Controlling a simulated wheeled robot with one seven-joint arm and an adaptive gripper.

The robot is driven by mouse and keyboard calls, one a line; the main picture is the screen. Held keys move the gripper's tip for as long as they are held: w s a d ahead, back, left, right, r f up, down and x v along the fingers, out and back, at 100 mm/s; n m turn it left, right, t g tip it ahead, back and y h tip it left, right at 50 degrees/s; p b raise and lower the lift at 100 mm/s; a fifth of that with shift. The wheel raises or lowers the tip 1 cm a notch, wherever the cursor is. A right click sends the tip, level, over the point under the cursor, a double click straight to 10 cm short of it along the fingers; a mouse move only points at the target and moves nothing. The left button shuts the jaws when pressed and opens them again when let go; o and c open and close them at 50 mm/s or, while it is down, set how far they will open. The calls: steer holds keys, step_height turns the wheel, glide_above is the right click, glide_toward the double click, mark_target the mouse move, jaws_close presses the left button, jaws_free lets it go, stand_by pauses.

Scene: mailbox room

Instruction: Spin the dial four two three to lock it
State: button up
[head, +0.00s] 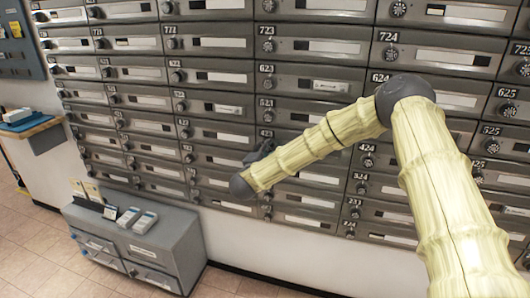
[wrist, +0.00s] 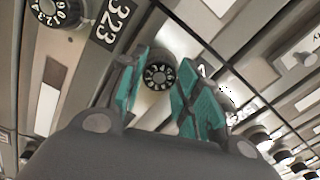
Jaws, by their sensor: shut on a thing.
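A round black dial (wrist: 158,76) with white numbers on its rim shows between the fingertips in the wrist view. My gripper (wrist: 160,66) has its two teal fingers on either side of this dial, shut on it. The dial's own label is mostly hidden behind the right finger, so its number cannot be read. The neighbouring label 323 (wrist: 110,22) stands to the upper left. In the head view my gripper (head: 262,152) is at the mailbox wall, below the 523 label, and my arm hides the dial there.
Another dial (wrist: 52,12) sits beside the 323 label. Rows of grey mailboxes (head: 320,47) with dials and label slots fill the wall. A low grey cabinet (head: 165,247) with small boxes on it stands at the lower left. The tiled floor (head: 35,240) is clear at left.

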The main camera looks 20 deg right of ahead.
steer(key=o, duration=1)
steer(key=shift+o, duration=0.2)
steer(key=shift+s, duration=0.1)
steer(key=v, duration=1.1)
steer(key=shift+s+a, duration=0.25)
steer(key=shift+a, duration=0.05)
